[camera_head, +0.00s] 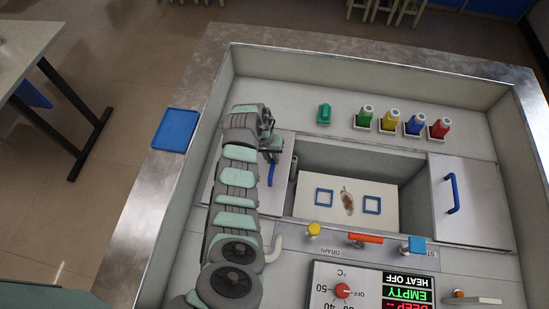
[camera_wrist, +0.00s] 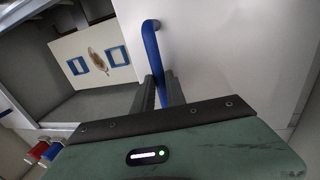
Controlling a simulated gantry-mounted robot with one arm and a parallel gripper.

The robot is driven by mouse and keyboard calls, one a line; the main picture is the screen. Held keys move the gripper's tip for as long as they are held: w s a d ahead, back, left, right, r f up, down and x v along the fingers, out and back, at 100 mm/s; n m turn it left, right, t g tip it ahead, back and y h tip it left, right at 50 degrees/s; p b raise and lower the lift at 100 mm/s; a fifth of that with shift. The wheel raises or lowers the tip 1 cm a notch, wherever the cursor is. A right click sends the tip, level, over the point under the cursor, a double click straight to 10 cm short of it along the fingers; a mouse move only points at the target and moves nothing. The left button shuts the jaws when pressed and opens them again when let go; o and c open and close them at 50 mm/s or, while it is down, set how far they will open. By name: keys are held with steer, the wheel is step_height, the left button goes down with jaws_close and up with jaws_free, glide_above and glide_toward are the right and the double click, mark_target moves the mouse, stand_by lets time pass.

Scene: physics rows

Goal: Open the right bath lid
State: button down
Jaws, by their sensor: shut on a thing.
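The bath has two pale lids with blue bar handles, one on each side of its opening. The lid at the picture's left (camera_head: 283,186) has its handle (camera_head: 271,170) beside my gripper (camera_head: 271,154); my arm covers much of this lid. In the wrist view, my gripper (camera_wrist: 160,92) is shut on the blue handle (camera_wrist: 151,45), with one finger on each side, and the lid (camera_wrist: 215,50) fills the right. The lid at the picture's right (camera_head: 482,205) lies flat, its handle (camera_head: 452,193) free and away from my gripper.
The bath opening (camera_head: 390,164) shows between the lids, with a pale board bearing two blue squares and a brown item (camera_head: 347,201). Several coloured bottles (camera_head: 390,122) stand behind it. Knobs (camera_head: 314,230) and a heater panel (camera_head: 370,288) are in front. Tall walls surround the deck.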

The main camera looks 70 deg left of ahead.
steer(key=c, duration=1.4)
jaws_free()
steer(key=shift+o, duration=0.2)
step_height(320, 180, up, 10)
steer(key=s+a+b, duration=0.1)
steer(key=shift+s+r, duration=0.25)
steer(key=shift+s, duration=0.15)
